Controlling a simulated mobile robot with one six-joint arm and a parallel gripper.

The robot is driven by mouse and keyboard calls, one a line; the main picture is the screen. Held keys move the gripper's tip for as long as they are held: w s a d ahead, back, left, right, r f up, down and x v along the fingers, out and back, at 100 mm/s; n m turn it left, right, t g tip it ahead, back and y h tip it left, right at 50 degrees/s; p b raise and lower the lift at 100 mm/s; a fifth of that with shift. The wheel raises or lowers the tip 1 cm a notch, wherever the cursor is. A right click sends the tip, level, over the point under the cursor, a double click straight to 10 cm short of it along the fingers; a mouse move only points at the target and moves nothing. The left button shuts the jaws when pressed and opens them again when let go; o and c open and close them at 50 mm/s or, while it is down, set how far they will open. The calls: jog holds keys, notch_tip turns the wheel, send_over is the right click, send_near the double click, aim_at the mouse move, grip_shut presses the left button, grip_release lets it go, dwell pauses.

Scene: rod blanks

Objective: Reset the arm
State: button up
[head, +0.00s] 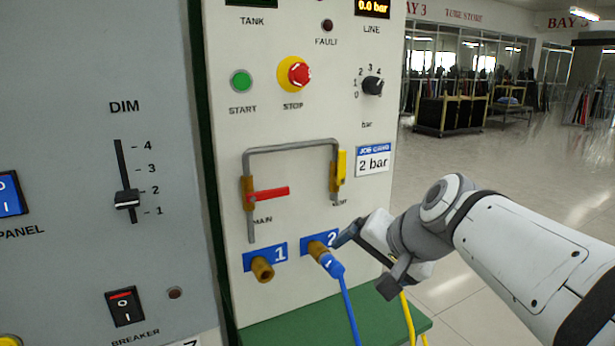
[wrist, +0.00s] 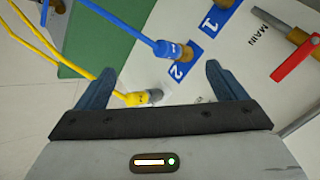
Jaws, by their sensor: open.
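My gripper (head: 366,260) is in front of the lower right part of the white panel, just right of the number 2 port (head: 317,250). Its jaws are open, with the fingers spread wide in the wrist view (wrist: 160,82). A yellow hose plug (wrist: 143,97) with a grey end shows between the fingers in the wrist view. I cannot tell whether it touches them or what its end meets. In the head view my gripper hides this plug; only the yellow hose (head: 408,318) shows below. My arm comes in from the right.
A blue hose plug (head: 332,265) is on port 2, close to my gripper. Port 1 (head: 263,269) is bare. The red MAIN lever (head: 268,194) points sideways; the yellow lever (head: 341,167) is upright. A green ledge (head: 300,325) lies below. Open floor is at right.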

jog(key=s+d+n+g+h+p, duration=0.2)
jog(key=s+p, duration=0.3)
jog(key=s, duration=0.1)
jog(key=s+d+f+n+g+h+p, duration=0.1)
jog(key=s+d+n+g+h+p, duration=0.1)
jog(key=s+p, duration=0.4)
jog(key=shift+s+d+f+n+g+p, duration=0.3)
jog(key=shift+s+d+n+g, duration=0.1)
jog(key=shift+d+n, duration=0.2)
